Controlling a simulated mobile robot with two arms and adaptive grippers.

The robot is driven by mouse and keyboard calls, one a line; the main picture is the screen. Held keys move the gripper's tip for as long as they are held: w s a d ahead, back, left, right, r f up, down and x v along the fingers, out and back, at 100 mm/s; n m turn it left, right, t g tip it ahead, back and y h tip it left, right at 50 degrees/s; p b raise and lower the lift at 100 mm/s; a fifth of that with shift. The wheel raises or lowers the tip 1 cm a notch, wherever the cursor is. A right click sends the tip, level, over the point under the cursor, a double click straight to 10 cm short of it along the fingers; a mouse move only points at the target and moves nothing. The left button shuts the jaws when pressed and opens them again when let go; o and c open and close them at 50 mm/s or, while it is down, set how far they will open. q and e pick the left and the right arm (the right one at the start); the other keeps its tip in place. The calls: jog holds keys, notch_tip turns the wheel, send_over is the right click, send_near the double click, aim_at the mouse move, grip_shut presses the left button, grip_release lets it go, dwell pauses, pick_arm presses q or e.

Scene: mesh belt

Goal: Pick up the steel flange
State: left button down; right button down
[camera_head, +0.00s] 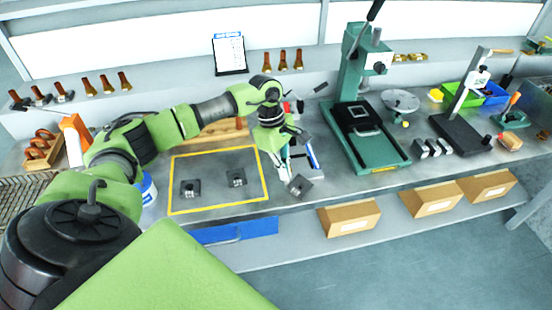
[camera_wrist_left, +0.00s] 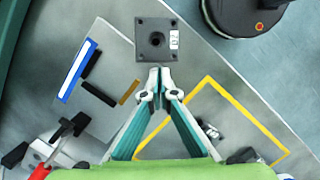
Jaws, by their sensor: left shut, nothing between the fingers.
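The steel flange, a dark grey square plate with a round central hub, corner holes and a small white label, lies near the bench's front edge. It shows in the head view (camera_head: 301,187) and at the top middle of the wrist view (camera_wrist_left: 146,46). My left gripper (camera_head: 289,176) hangs over the bench just behind it. In the wrist view its fingertips (camera_wrist_left: 160,73) meet, with nothing between them, right at the flange's near edge. I cannot tell whether they touch it. My right gripper is not in view.
A green press (camera_head: 375,155) stands to the right. A blue-edged pad (camera_wrist_left: 104,82) lies beside the flange. The bench edge is close in front.

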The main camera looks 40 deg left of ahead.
aim_at(297, 184)
pick_arm(q)
jog(key=shift+d+f, duration=0.1)
jog(key=shift+d+f+b, duration=0.1)
jog(key=shift+d+b, duration=0.45)
jog(key=shift+d, duration=0.95)
jog(key=shift+w+d, duration=0.15)
jog(key=shift+d, duration=0.2)
jog(key=shift+a, duration=0.1)
